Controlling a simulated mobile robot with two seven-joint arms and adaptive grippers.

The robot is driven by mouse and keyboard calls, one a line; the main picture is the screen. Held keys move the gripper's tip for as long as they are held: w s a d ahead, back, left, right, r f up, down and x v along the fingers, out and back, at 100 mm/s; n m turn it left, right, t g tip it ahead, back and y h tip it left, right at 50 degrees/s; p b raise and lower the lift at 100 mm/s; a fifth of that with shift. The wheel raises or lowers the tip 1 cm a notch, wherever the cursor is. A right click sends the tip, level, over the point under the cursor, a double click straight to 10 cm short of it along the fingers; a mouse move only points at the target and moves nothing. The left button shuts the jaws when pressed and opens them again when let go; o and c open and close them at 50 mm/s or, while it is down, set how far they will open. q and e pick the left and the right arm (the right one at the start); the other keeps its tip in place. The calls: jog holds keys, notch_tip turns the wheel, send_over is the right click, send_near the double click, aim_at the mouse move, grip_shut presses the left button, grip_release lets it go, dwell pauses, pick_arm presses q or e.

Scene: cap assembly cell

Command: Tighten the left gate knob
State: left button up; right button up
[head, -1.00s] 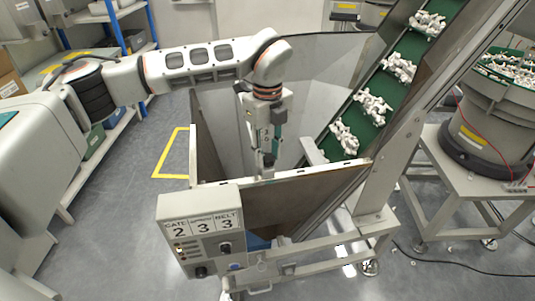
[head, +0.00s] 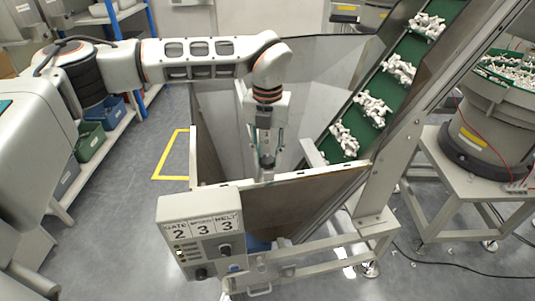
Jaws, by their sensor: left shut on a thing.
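My left gripper (head: 267,163) points straight down at the inner side of the hopper's front wall (head: 300,205), near the middle of its top edge. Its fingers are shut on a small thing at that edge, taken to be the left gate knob. The knob itself is mostly hidden by the fingers and too small to make out. My right gripper is not in view.
A green conveyor (head: 373,108) with piles of white parts rises to the right. A bowl feeder (head: 485,130) stands on a table at far right.

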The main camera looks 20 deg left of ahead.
aim_at(268, 159)
pick_arm(q)
jog(key=shift+m, duration=0.6)
jog(key=o, duration=1.1)
notch_tip(268, 159, up, 12)
jog(key=shift+c, duration=0.3)
